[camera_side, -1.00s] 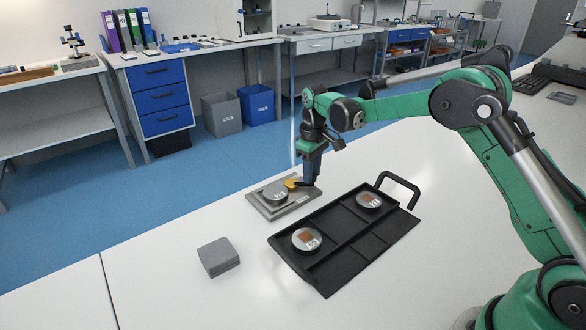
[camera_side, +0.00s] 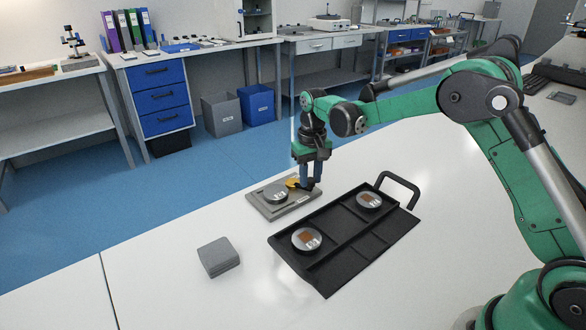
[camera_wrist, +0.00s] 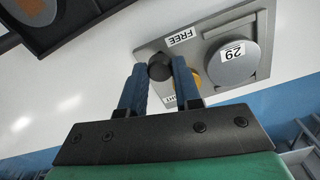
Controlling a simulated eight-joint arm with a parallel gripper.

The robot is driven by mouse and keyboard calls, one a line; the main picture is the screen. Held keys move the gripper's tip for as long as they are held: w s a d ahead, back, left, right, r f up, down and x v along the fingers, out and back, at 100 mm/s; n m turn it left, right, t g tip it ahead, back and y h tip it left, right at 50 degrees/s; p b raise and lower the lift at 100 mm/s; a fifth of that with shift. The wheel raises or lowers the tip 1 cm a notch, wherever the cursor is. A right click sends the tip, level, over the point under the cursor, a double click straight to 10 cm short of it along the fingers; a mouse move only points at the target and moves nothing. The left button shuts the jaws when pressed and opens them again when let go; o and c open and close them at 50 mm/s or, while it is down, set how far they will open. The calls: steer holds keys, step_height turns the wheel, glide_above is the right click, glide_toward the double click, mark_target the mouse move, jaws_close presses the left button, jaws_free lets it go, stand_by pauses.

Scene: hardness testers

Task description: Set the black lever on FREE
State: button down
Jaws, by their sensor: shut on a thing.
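The black lever's round knob (camera_wrist: 160,68) sits between the blue fingers of my gripper (camera_wrist: 160,80) in the wrist view. The fingers are shut on it. The lever stands on a grey plate (camera_wrist: 152,50), which shows in the side view (camera_side: 300,203). The FREE label (camera_wrist: 181,37) lies on the plate beyond the knob. A second label (camera_wrist: 170,100), ending in HT, is partly hidden by the fingers. The knob is between the two labels. In the side view my gripper (camera_side: 310,187) hides the knob.
A black handled tray (camera_side: 362,262) holds two round discs with brown squares, (camera_side: 306,239) and (camera_side: 369,199), close to the plate. A small grey block (camera_side: 218,257) lies at the left on the white table. The table between block and tray is clear.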

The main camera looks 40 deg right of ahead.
mark_target(310, 179)
steer(key=c, duration=0.6)
jaws_free()
steer(key=shift+r, duration=2.85)
steer(key=shift+s+a+r, duration=0.1)
steer(key=shift+s+r, duration=0.05)
steer(key=shift+r, duration=0.1)
steer(key=s+a+r+n+t, duration=0.1)
steer(key=s+a+r+t, duration=0.2)
steer(key=s+r, duration=0.35)
steer(key=s+a+f+n+t, duration=0.1)
steer(key=s+t, duration=0.3)
steer(key=s, duration=0.6)
steer(key=shift+s+a+f+n, duration=0.2)
steer(key=shift+a+f+n, duration=0.15)
steer(key=shift+f, duration=0.45)
